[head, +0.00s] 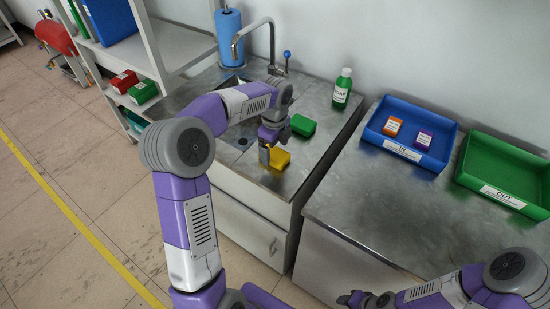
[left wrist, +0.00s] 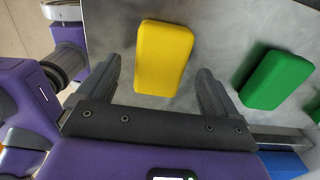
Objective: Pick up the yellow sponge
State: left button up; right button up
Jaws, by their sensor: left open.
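The yellow sponge (head: 279,158) lies on the steel counter beside the sink in the head view. My left gripper (head: 268,150) is right at its left side there and partly covers it. In the left wrist view the yellow sponge (left wrist: 164,57) lies ahead of and between the two open fingers of my left gripper (left wrist: 163,85). Bare counter shows between the sponge and each finger, and nothing is held. My right gripper (head: 366,300) is at the bottom edge of the head view, far from the sponge; its fingers are too small to read.
A green sponge (head: 303,125) lies just behind the yellow one; it also shows in the left wrist view (left wrist: 277,79). A green bottle (head: 342,90) and a faucet (head: 262,30) stand farther back. A blue tray (head: 376,128) and a green tray (head: 468,172) sit on the right counter.

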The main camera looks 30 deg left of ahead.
aim_at(274, 153)
pick_arm(q)
notch_tip(274, 153, down, 3)
jog(key=shift+r+b, duration=0.1)
jog(key=shift+b, duration=0.2)
jog(key=shift+c, duration=0.2)
jog(key=c, duration=1)
notch_tip(274, 153, up, 10)
jog(key=p, duration=0.3)
jog(key=shift+p, duration=0.3)
